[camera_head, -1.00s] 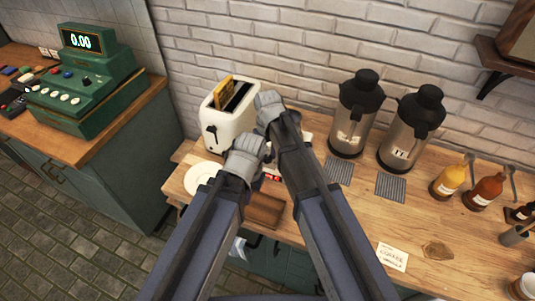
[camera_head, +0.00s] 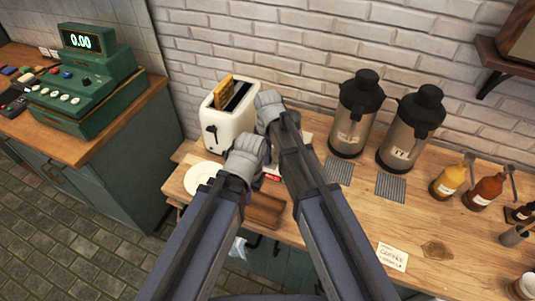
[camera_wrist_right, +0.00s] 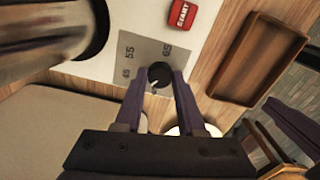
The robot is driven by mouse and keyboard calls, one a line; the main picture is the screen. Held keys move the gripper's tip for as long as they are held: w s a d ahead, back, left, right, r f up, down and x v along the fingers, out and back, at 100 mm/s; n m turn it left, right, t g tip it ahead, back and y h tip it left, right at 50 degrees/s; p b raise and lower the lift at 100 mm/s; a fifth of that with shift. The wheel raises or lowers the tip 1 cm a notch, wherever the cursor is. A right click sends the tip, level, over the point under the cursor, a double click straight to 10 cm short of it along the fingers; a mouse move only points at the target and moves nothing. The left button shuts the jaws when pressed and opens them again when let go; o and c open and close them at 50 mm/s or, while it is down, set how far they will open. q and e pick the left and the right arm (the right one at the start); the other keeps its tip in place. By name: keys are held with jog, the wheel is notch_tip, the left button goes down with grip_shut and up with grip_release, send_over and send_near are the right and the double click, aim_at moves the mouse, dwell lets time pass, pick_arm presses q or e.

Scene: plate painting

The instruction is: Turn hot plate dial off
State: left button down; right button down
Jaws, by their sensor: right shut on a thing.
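The hot plate's black round dial (camera_wrist_right: 158,76) sits on a grey panel (camera_wrist_right: 124,44) marked 45, 55 and 65. My right gripper (camera_wrist_right: 159,73) is shut on the dial, one purple finger on each side. A small white mark shows at the dial's near edge. A red START button (camera_wrist_right: 181,14) is on the white hot plate (camera_wrist_right: 98,68) beside the panel. In the head view my arms hide most of the hot plate and the dial. My left wrist (camera_head: 244,165) is left of the right one; its fingertips are unclear.
A brown wooden tray (camera_wrist_right: 230,88) lies beside the hot plate. A white toaster (camera_head: 215,122) stands just behind my wrists, and a white plate (camera_head: 195,181) lies to the left. Two coffee urns (camera_head: 347,140) stand to the right.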

jog(key=n, duration=0.6)
jog(key=shift+n, duration=0.4)
dwell(0.4)
jog(key=c, duration=0.5)
grip_release()
pick_arm(q)
jog(key=shift+r, duration=0.15)
pick_arm(e)
jog(key=shift+r, duration=0.15)
notch_tip(320, 180, up, 8)
jog(key=p, duration=0.8)
jog(key=shift+f, duration=0.2)
pick_arm(q)
notch_tip(320, 180, up, 8)
jog(key=shift+f, duration=0.25)
